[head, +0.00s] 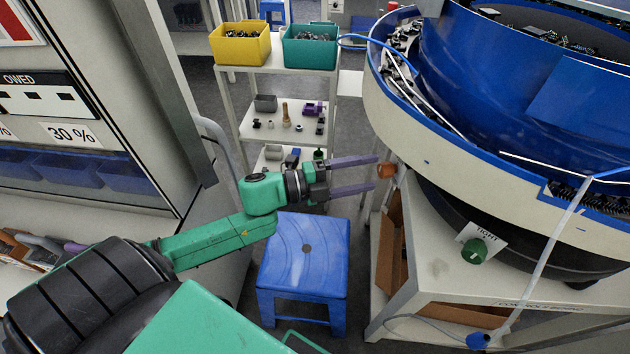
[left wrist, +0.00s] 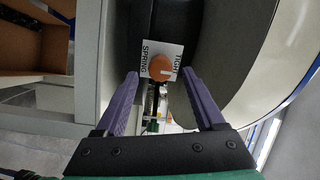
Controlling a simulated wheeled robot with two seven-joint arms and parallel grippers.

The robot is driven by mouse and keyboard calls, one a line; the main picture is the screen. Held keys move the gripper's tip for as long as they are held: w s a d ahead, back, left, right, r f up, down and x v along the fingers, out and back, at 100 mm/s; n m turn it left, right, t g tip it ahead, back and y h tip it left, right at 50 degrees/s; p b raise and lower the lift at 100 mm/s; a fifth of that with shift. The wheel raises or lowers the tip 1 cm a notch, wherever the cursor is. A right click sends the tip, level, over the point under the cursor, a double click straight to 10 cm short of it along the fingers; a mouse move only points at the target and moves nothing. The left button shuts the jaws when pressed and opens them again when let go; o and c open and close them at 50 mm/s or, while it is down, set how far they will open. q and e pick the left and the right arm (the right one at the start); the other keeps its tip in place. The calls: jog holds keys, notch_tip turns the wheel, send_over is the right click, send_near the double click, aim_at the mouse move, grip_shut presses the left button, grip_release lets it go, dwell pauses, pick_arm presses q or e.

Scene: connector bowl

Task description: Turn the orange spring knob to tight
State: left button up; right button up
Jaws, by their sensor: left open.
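The orange spring knob (head: 387,169) sits under the rim of the big blue bowl, at its left side in the head view. In the left wrist view the orange knob (left wrist: 160,67) is on a white label reading SPRING and TIGHT, with a light mark on its face pointing toward TIGHT. My left gripper (head: 380,172) is open, its two purple fingers pointing at the knob. In the left wrist view the fingers (left wrist: 160,80) spread to both sides, and the knob lies beyond their tips, between them. Touching is not visible. My right gripper is not in view.
A green knob (head: 474,250) with a TIGHT label is on the bowl's base, right of the orange one. The bowl (head: 425,120) overhangs above. A blue stool (head: 303,255) stands below my left arm. A white shelf (head: 262,130) with bins is behind.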

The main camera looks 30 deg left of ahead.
pick_arm(q)
jog(key=v, duration=1)
jog(key=shift+s+a+p, duration=0.3)
jog(key=shift+p, duration=0.05)
